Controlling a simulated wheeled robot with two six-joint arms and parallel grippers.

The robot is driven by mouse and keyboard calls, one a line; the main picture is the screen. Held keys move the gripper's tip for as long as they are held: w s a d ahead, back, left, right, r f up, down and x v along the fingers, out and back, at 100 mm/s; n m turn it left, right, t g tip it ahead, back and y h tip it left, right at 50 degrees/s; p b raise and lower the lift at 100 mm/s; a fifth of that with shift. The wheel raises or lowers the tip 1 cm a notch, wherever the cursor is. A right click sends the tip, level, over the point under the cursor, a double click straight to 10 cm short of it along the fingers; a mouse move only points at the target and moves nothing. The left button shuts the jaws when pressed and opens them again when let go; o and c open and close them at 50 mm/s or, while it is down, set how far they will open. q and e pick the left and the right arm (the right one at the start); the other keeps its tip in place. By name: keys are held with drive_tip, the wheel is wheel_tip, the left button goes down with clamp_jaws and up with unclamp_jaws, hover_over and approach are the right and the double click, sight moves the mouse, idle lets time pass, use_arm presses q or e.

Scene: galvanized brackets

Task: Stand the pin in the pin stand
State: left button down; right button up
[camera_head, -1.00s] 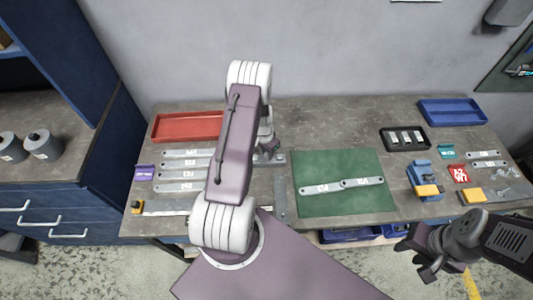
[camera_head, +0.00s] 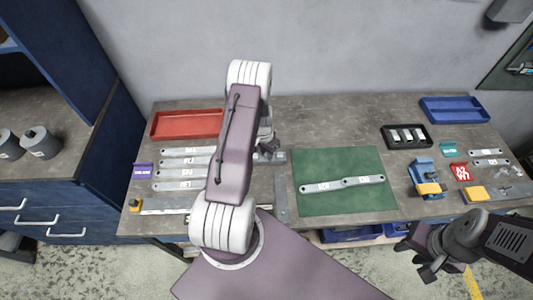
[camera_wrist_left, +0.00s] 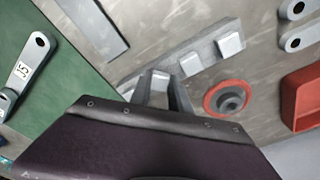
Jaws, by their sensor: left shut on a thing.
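My left gripper (camera_wrist_left: 166,92) is in the lower middle of the left wrist view, its two fingers close together. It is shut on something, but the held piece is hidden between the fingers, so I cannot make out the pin. In the head view my own arm covers most of this gripper. Beside the fingers, to their right, a round grey piece with a red ring (camera_wrist_left: 229,98) stands on the bench; it may be the pin stand, but I cannot be sure. My right gripper (camera_head: 419,260) hangs in front of the bench at the right, its fingers apart and empty.
A grey strip with raised blocks (camera_wrist_left: 229,45) lies just beyond the left fingers. A green mat (camera_head: 320,202) holds a jointed bracket (camera_head: 343,184). A red tray (camera_head: 186,124), black tray (camera_head: 384,136), blue tray (camera_head: 453,110) and blue-yellow clamp (camera_head: 424,176) stand around.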

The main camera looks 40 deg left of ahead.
use_arm(q)
drive_tip(key=c, duration=1.1)
unclamp_jaws()
drive_tip(key=shift+c, duration=0.2)
drive_tip(key=shift+r, duration=0.5)
wheel_tip(320, 180, up, 8)
drive_tip(key=b, duration=0.2)
drive_tip(key=shift+s, duration=0.4)
